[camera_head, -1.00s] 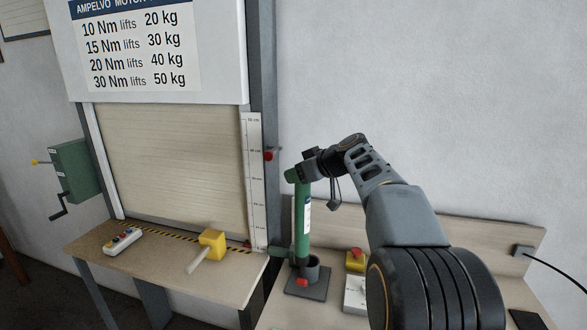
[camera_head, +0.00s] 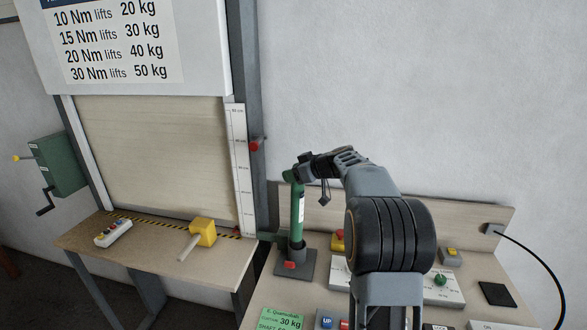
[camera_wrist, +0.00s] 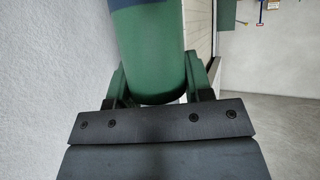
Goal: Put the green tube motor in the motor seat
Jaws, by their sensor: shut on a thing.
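The green tube motor (camera_head: 298,208) is upright in the head view, with a pale label on its side. Its lower end meets the dark cup of the motor seat (camera_head: 297,253) and appears to be inside it; the cup wall hides the very bottom, so depth cannot be told. My gripper (camera_head: 293,174) is shut on the tube's upper end. In the wrist view, the green jaws (camera_wrist: 157,78) flank the tube motor (camera_wrist: 150,45) on both sides.
A bench to the right holds a yellow-topped button box (camera_head: 337,241), control panels and a green 30 kg card (camera_head: 280,322). The shutter (camera_head: 155,155) and a side table with a yellow mallet (camera_head: 202,232) stand left. A red knob (camera_head: 254,146) sits on the post.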

